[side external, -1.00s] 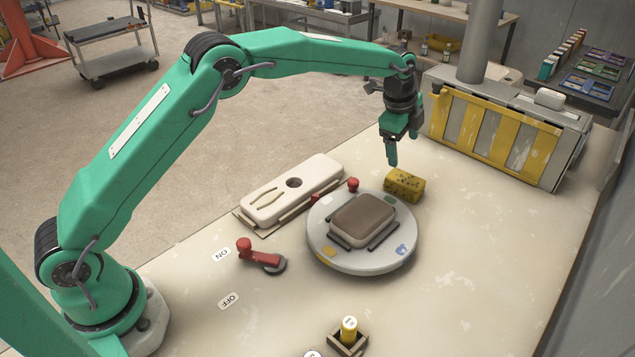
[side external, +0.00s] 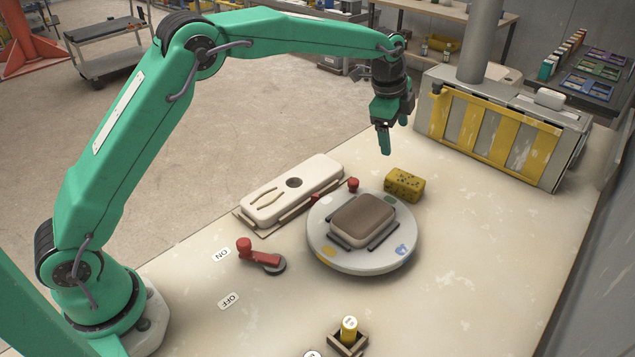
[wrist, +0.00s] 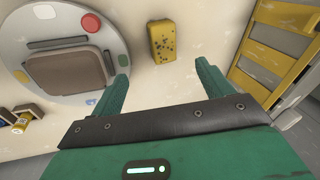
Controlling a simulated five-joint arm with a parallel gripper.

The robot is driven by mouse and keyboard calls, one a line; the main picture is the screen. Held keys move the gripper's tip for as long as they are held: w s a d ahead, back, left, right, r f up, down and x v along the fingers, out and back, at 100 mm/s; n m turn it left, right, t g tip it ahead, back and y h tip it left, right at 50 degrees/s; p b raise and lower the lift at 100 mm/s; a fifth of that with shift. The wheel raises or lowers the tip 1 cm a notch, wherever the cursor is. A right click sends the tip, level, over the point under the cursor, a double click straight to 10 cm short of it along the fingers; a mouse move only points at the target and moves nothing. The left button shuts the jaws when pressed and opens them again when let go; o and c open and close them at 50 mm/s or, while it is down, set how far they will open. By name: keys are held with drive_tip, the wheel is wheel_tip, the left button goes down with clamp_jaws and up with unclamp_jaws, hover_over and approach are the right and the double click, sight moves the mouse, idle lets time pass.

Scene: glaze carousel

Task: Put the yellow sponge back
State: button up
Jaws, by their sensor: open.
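The yellow sponge (side external: 404,185), speckled with dark spots, lies on the table just behind and right of the round carousel (side external: 327,256). In the wrist view the sponge (wrist: 162,41) sits beyond the fingertips, apart from them. My gripper (side external: 385,146) is in the air above and behind the sponge, pointing down. Its two green fingers (wrist: 163,62) are apart with nothing between them. A brown-topped block (side external: 362,221) rests on the carousel.
A red lever (side external: 262,257) stands near ON and OFF labels. A small box (side external: 347,342) holds a yellow cylinder. A grey unit with yellow bars (side external: 492,127) stands at the back right.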

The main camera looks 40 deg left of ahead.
drive_tip(key=s+a+r+n+t, duration=0.1)
drive_tip(key=s+a+r+n, duration=0.4)
drive_tip(key=s, duration=0.4)
drive_tip(key=s+a+r+n, duration=0.2)
drive_tip(key=s+a+r, duration=0.1)
drive_tip(key=s+r, duration=0.5)
drive_tip(key=s+a+f+n, duration=0.1)
drive_tip(key=s+n, duration=0.2)
drive_tip(key=s, duration=0.4)
drive_tip(key=s+a+f+n+t, duration=0.1)
drive_tip(key=s+a+f+n, duration=0.1)
drive_tip(key=s, duration=0.6)
drive_tip(key=s+a+f+n, duration=0.1)
drive_tip(key=s+f+n, duration=0.1)
drive_tip(key=s, duration=0.5)
drive_tip(key=shift+s+a+f+n+y, duration=0.2)
drive_tip(key=shift+s+a+n+y, duration=0.15)
drive_tip(key=shift+n, duration=0.45)
